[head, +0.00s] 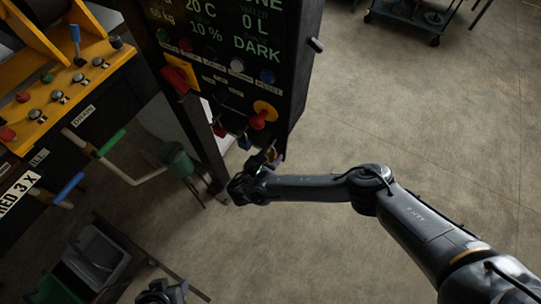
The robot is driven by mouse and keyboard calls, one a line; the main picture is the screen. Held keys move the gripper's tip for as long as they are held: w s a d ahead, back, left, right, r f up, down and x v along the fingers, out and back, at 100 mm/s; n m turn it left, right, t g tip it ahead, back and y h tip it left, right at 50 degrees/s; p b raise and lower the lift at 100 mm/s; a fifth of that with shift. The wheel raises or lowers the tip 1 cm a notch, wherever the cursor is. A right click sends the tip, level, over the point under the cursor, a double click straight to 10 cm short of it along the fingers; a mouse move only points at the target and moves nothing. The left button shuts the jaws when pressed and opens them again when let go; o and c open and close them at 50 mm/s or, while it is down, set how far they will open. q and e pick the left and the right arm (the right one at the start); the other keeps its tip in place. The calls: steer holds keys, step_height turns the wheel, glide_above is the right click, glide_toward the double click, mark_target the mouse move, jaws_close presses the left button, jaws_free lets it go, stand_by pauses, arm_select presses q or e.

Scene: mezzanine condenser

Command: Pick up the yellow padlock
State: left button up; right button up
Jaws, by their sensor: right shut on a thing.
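The yellow padlock (271,153) shows as a small yellow-orange patch under the lower right corner of the dark control panel (225,105). My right gripper (266,160) is at that patch and is shut on it. The fingers and the wrist hide most of the padlock, and I cannot tell whether it still touches the panel. A red padlock (218,130) and a blue padlock (244,142) hang along the panel's lower edge, left of the gripper. A dark part of what looks like my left gripper (161,292) shows at the bottom edge, its jaws unclear.
A yellow console (60,90) with knobs and pipes stands at the left. A green bucket (177,160) is behind the panel's post. A cart (410,15) stands far off. The floor at right is clear.

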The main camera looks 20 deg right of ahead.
steer(key=shift+r, duration=0.1)
steer(key=shift+r, duration=0.45)
steer(key=shift+s+a+r, duration=0.15)
steer(key=shift+a, duration=0.05)
steer(key=s+a+p, duration=0.1)
steer(key=s+a, duration=0.9)
steer(key=a, duration=0.3)
steer(key=shift+s+a, duration=0.35)
steer(key=shift+s, duration=0.05)
steer(key=shift+r+p, duration=0.2)
steer(key=shift+p, duration=0.15)
steer(key=shift+r+p, duration=0.7)
steer(key=shift+p, duration=0.05)
